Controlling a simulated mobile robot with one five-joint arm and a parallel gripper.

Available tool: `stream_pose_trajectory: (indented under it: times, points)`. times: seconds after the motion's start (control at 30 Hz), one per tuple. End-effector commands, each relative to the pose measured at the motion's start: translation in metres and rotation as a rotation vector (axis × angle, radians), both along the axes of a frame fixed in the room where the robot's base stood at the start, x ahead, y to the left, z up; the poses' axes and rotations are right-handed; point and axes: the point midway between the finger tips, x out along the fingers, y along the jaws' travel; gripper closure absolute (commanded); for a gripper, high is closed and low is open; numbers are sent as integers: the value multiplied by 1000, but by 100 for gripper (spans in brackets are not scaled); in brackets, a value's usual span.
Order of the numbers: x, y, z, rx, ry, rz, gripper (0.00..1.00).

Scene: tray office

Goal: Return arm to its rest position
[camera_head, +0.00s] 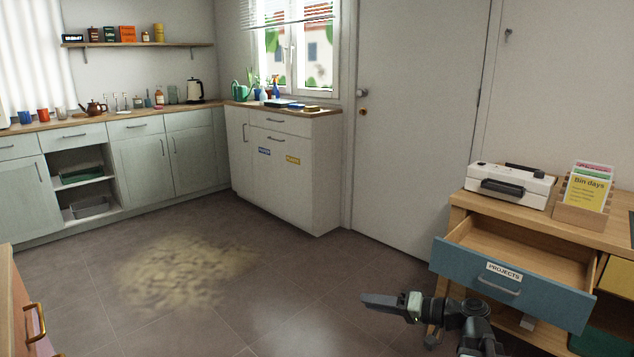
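My gripper (378,300) is at the lower right of the head view, stretched out to the left above the floor. It is seen from the side, so I cannot tell whether its fingers are open or shut. No object shows at its tips. My arm runs from it to the bottom edge of the picture. Just beyond and to the right of my arm is an open blue-fronted drawer (528,305) labelled PROJECTS. The drawer's inside looks empty where it shows.
The wooden desk (590,232) at the right carries a white machine (508,185) and a card rack (581,212). Kitchen cabinets (143,165) line the back left. A pinkish drawer front (30,318) stands at the lower left edge. The floor between is clear except for a yellowish patch (183,272).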

Motion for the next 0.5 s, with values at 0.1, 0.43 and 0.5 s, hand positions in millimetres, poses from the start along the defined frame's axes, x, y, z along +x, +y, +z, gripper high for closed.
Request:
stream_pose_trajectory:
  times: [0.1,0.43,0.5]
  points:
    - [-30,89,-37,-279,166,179,69]
    - [-83,57,-133,-959,505,171,69]
    - [-88,27,-140,-1063,567,108,69]
